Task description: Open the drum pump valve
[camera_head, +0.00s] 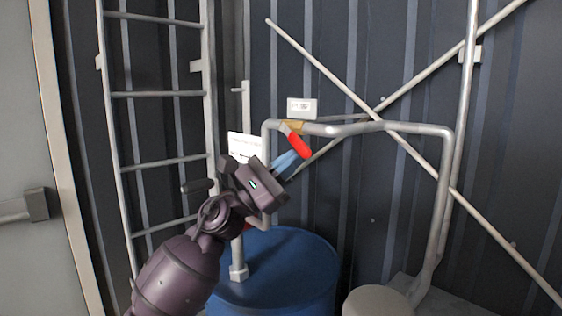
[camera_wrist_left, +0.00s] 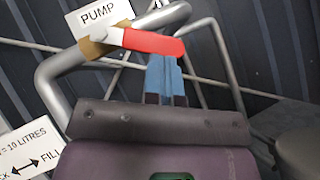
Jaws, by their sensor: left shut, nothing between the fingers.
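The drum pump valve has a red lever handle (camera_head: 299,146) and a brass-coloured body (camera_head: 293,127) on a grey pipe (camera_head: 400,127). In the head view the red lever slants down to the right from the valve, at an angle to the pipe. In the left wrist view the red lever (camera_wrist_left: 150,42) runs rightward from the brass body (camera_wrist_left: 97,47). My left gripper (camera_head: 296,156) has its blue fingers shut and empty, just below the lever's free end. In the wrist view the fingertips (camera_wrist_left: 163,62) appear close under the lever; I cannot tell whether they touch. My right gripper is out of view.
A blue drum (camera_head: 300,262) stands below the pipe. A ladder (camera_head: 160,94) is at left, beside a door (camera_head: 20,120). Diagonal bars (camera_head: 330,73) cross the corrugated wall behind. A PUMP sign (camera_head: 302,107) sits above the valve. A pale round top (camera_head: 376,301) is at lower right.

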